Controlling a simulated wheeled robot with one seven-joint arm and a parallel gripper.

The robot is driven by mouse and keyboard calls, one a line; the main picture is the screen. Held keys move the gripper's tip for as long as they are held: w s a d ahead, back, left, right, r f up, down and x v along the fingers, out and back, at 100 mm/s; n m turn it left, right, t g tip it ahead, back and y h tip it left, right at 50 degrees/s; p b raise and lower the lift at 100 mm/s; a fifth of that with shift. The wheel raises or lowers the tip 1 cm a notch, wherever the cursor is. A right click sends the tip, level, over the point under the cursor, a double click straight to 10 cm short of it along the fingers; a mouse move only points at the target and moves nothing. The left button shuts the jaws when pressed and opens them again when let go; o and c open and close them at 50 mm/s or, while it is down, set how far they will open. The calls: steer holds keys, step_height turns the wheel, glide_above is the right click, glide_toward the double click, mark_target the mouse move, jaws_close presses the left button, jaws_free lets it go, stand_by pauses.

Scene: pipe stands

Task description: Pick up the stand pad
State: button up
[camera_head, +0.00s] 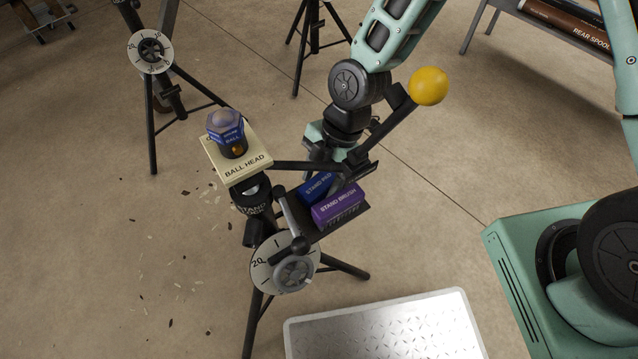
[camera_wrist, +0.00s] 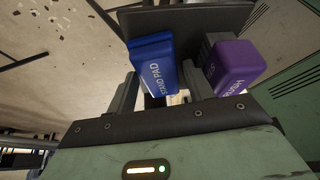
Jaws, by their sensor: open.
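The stand pad is a blue block labelled STAND PAD (camera_head: 317,187) on a small dark tray (camera_head: 348,213) fixed to the stand. In the wrist view the stand pad (camera_wrist: 152,64) lies between the two fingers of my open gripper (camera_wrist: 160,78). One finger is close to each side of it; I cannot tell whether either touches. In the head view my gripper (camera_head: 338,172) is at the far edge of the tray, partly hidden by my wrist. A purple stand brush (camera_head: 338,207) lies beside the pad, and also shows right of the right finger (camera_wrist: 232,64).
A ball head (camera_head: 231,136) sits on a cream plate (camera_head: 246,168) atop the stand, left of the tray. A yellow ball (camera_head: 428,86) shows near my wrist. A metal step (camera_head: 385,330) lies in front. Other tripods (camera_head: 151,52) stand behind on open floor.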

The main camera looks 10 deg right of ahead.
mark_target(321, 182)
steer(key=c, duration=0.8)
steer(key=shift+c, duration=0.2)
steer(key=shift+r, duration=0.1)
step_height(321, 182, up, 10)
steer(key=p, duration=0.2)
steer(key=shift+r+p, duration=0.2)
steer(key=shift+p, duration=0.1)
